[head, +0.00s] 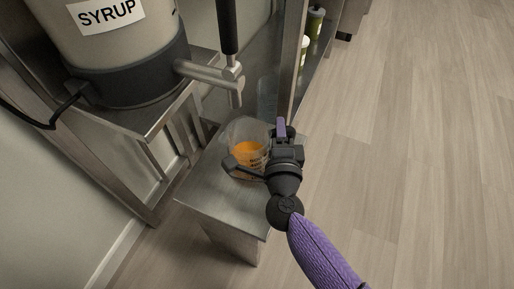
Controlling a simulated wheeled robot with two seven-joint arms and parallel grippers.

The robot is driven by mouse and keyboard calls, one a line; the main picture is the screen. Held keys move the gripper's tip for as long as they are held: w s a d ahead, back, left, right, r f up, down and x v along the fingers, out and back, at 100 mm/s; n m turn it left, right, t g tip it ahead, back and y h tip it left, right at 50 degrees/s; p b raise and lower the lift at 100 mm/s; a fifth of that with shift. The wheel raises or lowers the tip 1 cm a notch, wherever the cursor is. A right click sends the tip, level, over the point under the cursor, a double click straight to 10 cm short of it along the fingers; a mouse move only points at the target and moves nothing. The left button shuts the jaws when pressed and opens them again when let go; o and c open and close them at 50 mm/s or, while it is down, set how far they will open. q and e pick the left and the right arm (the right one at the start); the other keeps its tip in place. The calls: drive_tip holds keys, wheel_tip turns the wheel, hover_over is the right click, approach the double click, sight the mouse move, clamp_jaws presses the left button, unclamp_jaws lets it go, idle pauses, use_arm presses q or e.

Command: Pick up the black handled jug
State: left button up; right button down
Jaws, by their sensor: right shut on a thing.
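The jug (245,130) is a clear measuring jug with orange liquid in it. It is on the small metal stand (210,187), below and beside the syrup tap. My right gripper (262,160) is at the jug's right and near side and partly covers it. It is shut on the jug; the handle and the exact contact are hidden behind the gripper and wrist. I cannot tell whether the jug's base touches the stand. My left gripper is not in view.
A large syrup tank (112,60) stands on a metal shelf at upper left, with its tap (212,78) above the jug. A metal post (292,60) and a lower shelf with bottles (315,22) are behind. The wooden floor at right is clear.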

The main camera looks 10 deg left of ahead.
idle(0.3)
drive_tip(key=r+p, duration=0.4)
drive_tip(key=shift+s+r, duration=0.2)
use_arm(q)
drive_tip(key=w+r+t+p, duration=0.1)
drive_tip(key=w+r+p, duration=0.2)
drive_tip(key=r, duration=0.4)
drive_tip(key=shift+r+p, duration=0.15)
drive_tip(key=shift+p, duration=0.7)
use_arm(e)
drive_tip(key=s+d, duration=0.1)
drive_tip(key=s, duration=1.6)
drive_tip(key=shift+s+d+f, duration=0.3)
drive_tip(key=shift+d+f, duration=0.05)
drive_tip(key=shift+f, duration=0.05)
drive_tip(key=c, duration=1.2)
unclamp_jaws()
clamp_jaws()
